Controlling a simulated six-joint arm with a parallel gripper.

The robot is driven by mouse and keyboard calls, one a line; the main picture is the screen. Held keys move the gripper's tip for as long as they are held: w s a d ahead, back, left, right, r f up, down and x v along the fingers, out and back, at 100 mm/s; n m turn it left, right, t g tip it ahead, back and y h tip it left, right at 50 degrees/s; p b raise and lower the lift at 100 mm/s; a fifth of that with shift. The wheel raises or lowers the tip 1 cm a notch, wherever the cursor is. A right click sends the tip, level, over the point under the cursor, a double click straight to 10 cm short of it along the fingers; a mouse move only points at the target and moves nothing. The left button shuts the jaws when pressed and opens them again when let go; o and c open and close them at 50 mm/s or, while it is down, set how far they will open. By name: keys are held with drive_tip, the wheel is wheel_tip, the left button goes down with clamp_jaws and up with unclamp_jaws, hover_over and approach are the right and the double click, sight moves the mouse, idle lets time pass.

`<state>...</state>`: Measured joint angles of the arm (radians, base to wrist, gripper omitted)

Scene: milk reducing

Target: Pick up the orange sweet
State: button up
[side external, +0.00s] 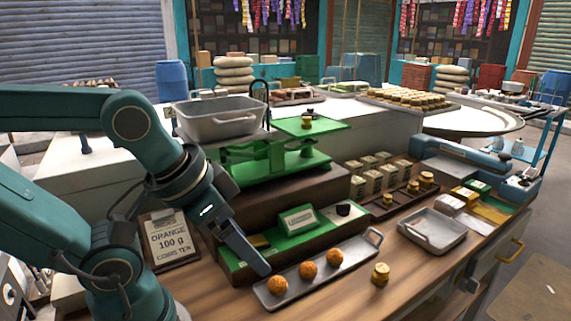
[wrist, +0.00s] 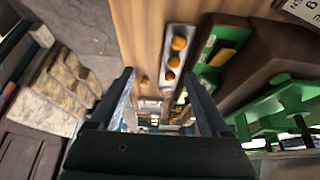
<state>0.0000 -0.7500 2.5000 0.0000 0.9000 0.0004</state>
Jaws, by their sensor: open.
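Three round orange sweets sit in a row on a grey metal tray (side external: 353,249): the near-left sweet (side external: 277,285), the middle sweet (side external: 308,270) and the far-right sweet (side external: 334,257). In the wrist view the same sweets show as a top one (wrist: 179,43), a middle one (wrist: 174,61) and a lower one (wrist: 170,76). My gripper (side external: 262,268) is above the tray's left end, close to the near-left sweet. In the wrist view its two fingers (wrist: 158,76) are apart with nothing held between them. The exact gap to the sweet is hard to tell.
A small brass weight (side external: 380,274) stands on the wooden counter right of the tray. An empty grey tray (side external: 433,231) lies further right. A green balance scale (side external: 270,160) and a dark stepped block stand behind.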

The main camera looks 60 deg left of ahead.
drive_tip(key=m+g+y, duration=0.3)
drive_tip(key=m+y, duration=0.8)
drive_tip(key=m, duration=0.7)
hover_over(278, 284)
drive_tip(key=d, duration=0.2)
wheel_tip(278, 284, down, 8)
drive_tip(key=f+m, duration=0.1)
drive_tip(key=s+d+f+m+t, duration=0.1)
drive_tip(key=f+m, duration=0.1)
drive_tip(key=d+f+m+t, duration=0.1)
drive_tip(key=f, duration=0.1)
drive_tip(key=shift+s+d+m+y, duration=0.2)
drive_tip(key=shift+s+m+y, duration=0.1)
drive_tip(key=shift+s+y, duration=0.1)
drive_tip(key=shift+x, duration=2.4)
clamp_jaws()
